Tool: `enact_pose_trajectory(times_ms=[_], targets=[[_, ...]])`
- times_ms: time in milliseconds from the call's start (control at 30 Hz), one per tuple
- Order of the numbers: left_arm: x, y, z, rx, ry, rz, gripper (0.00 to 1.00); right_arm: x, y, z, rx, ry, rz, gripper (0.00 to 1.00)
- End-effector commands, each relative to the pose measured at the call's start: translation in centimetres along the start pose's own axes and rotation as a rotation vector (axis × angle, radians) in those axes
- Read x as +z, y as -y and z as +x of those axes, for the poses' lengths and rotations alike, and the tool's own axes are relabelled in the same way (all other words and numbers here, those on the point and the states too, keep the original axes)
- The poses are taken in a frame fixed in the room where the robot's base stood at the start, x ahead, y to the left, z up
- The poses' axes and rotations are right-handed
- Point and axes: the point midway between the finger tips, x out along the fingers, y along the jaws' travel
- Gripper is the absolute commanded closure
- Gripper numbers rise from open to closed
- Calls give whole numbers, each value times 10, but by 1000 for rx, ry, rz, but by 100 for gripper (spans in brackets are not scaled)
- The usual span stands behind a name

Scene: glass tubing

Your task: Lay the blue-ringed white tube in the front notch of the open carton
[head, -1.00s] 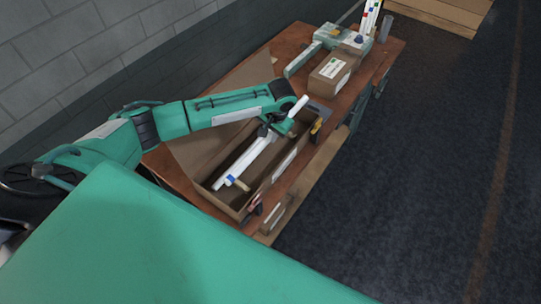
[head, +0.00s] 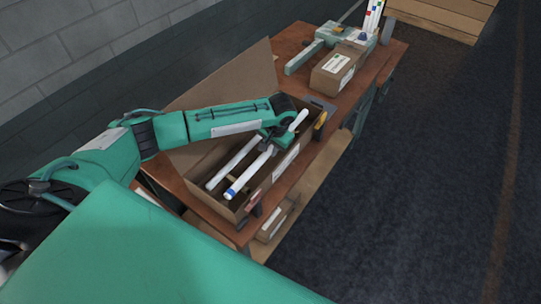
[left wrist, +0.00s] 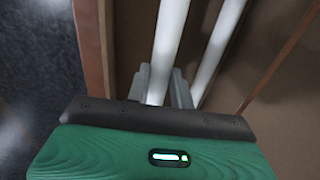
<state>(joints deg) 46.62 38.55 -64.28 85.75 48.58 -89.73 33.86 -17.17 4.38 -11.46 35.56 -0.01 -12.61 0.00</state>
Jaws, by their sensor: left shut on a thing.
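The blue-ringed white tube (head: 245,178) slants over the open carton (head: 258,193) in the head view, its blue-ringed end at the near left. My left gripper (head: 270,146) is shut around its middle to upper part. In the left wrist view the tube (left wrist: 168,45) runs between the fingers (left wrist: 160,88). The tube is nearer the carton's front wall than a second white tube (head: 226,167), which lies in the carton, roughly parallel. I cannot tell whether the held tube touches the notch; the gripper partly hides the far end. My right gripper is not in view.
The carton's flap (head: 235,80) stands up at the back. The wooden bench (head: 292,45) also holds a closed box (head: 336,70) and a green-grey device (head: 308,55).

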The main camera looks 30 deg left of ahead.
Motion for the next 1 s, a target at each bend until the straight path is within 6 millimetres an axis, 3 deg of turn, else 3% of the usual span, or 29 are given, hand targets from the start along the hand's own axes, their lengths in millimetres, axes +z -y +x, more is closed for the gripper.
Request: enact_pose_trajectory(times_ms=[33, 233, 733, 767, 867, 1000], targets=[[0, -2, 11, 0, 0, 0, 100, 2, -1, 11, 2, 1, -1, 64], [0, -6, 30, 0, -1, -1, 100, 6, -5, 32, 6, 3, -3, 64], [0, -6, 34, 0, 1, -1, 100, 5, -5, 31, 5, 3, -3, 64], [0, -6, 34, 0, 0, -1, 75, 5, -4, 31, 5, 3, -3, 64], [0, -6, 34, 0, 0, -1, 56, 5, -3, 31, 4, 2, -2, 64], [0, -6, 34, 0, 0, -1, 56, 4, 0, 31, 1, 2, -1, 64]])
